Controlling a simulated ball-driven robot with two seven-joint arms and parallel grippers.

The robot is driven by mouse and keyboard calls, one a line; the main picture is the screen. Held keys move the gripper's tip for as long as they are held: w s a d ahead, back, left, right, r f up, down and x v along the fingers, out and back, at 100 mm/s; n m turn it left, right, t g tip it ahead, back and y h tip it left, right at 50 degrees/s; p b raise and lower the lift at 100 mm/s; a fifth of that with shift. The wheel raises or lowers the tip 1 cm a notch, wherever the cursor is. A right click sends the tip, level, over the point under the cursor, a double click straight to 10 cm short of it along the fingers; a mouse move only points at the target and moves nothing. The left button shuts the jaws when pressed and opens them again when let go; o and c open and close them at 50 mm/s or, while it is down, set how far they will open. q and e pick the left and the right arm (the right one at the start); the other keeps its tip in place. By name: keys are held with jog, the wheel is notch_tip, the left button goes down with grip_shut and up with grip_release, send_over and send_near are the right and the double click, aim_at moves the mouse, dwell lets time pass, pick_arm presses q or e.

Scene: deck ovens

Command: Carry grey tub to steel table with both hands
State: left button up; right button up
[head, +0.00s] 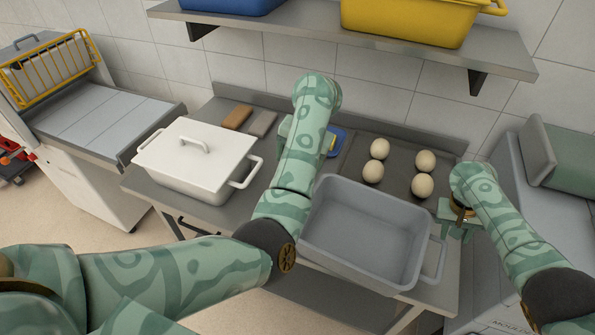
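The grey tub (362,226), empty and open-topped, is at the front right of the steel table (220,213); I cannot tell whether it rests on the top. Its right handle (437,262) shows; my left arm hides its left end. My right gripper (456,222) points down behind and to the right of that handle, apart from it, with its fingers seemingly spread and nothing between them. My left gripper (286,128) is mostly hidden behind its own wrist, beyond the tub's far left corner; its finger state does not show.
A white lidded container (195,155) stands on the left. Several pale round balls (424,161) lie on a dark tray behind the tub. A blue dish (339,136) and two blocks (237,117) lie at the back. A shelf (340,39) with a yellow tub (405,20) overhangs the table.

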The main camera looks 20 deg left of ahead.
jog(key=o, duration=0.8)
jog(key=shift+r, duration=0.1)
jog(key=v, duration=1.1)
jog(key=shift+w+r, duration=0.15)
jog(key=shift+r, duration=0.15)
